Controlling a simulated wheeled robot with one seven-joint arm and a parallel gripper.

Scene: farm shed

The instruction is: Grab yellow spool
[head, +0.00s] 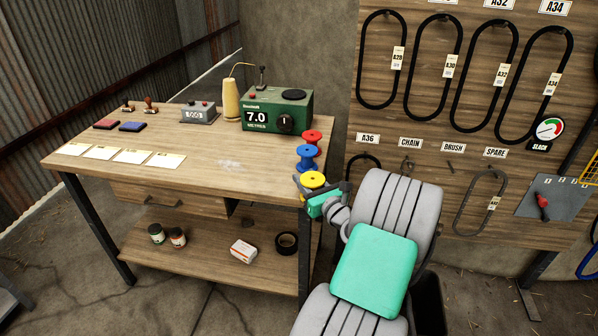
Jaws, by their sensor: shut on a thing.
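The yellow spool (313,180) is at the right front corner of the wooden workbench (235,165). My gripper (305,185) is shut on the yellow spool, with the fingers at its left and right sides. The gripper body and my arm partly hide the spool's lower part and the bench corner. I cannot tell whether the spool rests on the bench or is slightly above it. A blue spool (307,158) stands just behind it, and a red spool (312,137) behind that.
A green machine reading 7.0 (277,111) stands behind the spools. A yellow cone of thread (231,98), a small grey device (198,113), paper cards (118,154) and ink pads (106,124) are on the bench. Black belts (381,60) hang on a board at right.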

